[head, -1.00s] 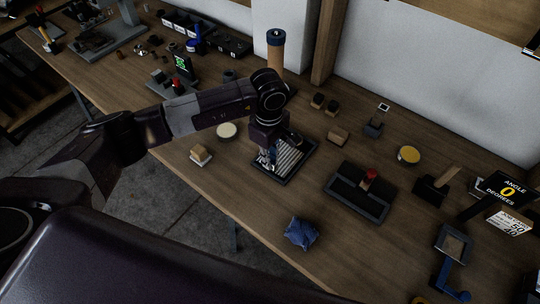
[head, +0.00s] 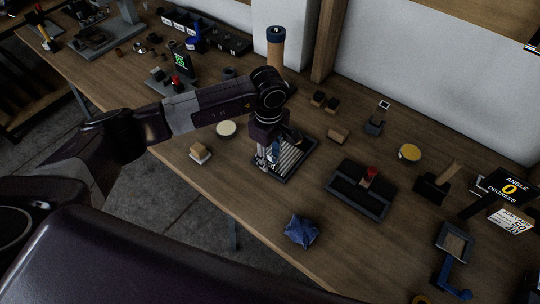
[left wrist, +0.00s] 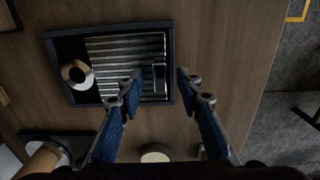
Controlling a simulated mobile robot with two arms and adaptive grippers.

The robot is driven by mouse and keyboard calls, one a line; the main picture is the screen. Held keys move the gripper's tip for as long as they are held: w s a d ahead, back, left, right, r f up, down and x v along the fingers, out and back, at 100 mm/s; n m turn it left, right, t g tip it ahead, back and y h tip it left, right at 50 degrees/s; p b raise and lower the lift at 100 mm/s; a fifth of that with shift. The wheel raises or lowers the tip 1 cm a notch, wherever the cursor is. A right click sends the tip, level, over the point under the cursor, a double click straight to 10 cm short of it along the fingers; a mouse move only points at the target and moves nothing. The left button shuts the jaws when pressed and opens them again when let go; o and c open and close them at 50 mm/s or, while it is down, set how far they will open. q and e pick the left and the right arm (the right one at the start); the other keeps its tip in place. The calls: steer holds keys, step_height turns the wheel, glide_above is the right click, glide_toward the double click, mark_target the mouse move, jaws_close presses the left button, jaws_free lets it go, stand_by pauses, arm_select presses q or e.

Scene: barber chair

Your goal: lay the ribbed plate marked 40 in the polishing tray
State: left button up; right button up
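A light grey ribbed plate (head: 294,158) lies flat inside a shallow dark-rimmed tray (head: 289,180) on the bench. In the left wrist view the ribbed plate (left wrist: 125,56) fills most of the tray (left wrist: 110,24), with a small dark rectangular tab at its right end. I cannot read a number on it. My left gripper (head: 267,163) is over the tray's left end. In the left wrist view my left gripper (left wrist: 160,75) has its fingertips spread apart on either side of the tab, with nothing clamped. My right gripper is not in view.
A second dark tray (head: 345,198) with a red-knobbed block lies to the right. A blue cloth (head: 300,231) lies near the front edge. A sponge-like block (head: 200,152) and a round pale dish (head: 226,129) stand to the left. A tall brown cylinder (head: 276,50) stands behind.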

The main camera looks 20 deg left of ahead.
arm_select(q)
steer(key=shift+r, duration=0.2)
step_height(320, 180, up, 12)
steer(key=shift+f, duration=0.2)
steer(key=shift+s, duration=0.1)
stand_by(0.6)
